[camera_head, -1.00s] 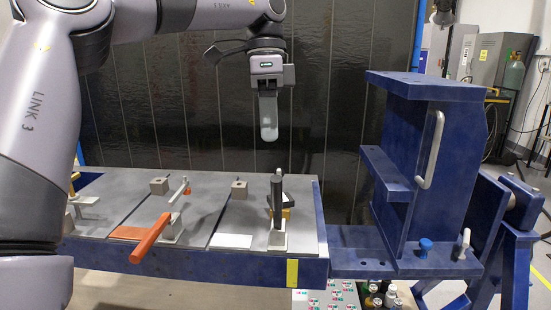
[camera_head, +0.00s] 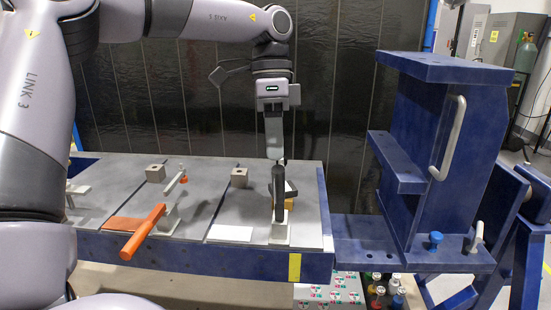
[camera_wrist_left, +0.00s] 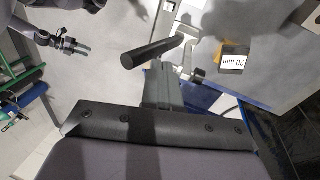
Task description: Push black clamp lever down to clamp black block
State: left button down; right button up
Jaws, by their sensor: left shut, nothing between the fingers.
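The black clamp lever (camera_head: 279,186) stands upright on its pale clamp base (camera_head: 280,232) at the right end of the bench. It also shows in the left wrist view as a dark bar (camera_wrist_left: 153,49). The black block (camera_head: 291,188) is just behind the lever, partly hidden by it, above a yellowish piece (camera_head: 289,203). In the left wrist view the block (camera_wrist_left: 232,60) carries a white "20 mm" label. My left gripper (camera_head: 275,156) is shut and empty, pointing down at the lever's top; I cannot tell whether it touches. My right gripper is not clearly seen.
To the left is another clamp with an orange handle (camera_head: 142,233) and a red tip. Small grey blocks (camera_head: 239,177) stand on the plates. A blue frame (camera_head: 432,155) with a handle rises at the right. A white plate (camera_head: 230,233) lies left of the black lever.

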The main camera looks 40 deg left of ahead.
aim_at(279, 194)
pick_arm(q)
jog(key=shift+x, duration=1.45)
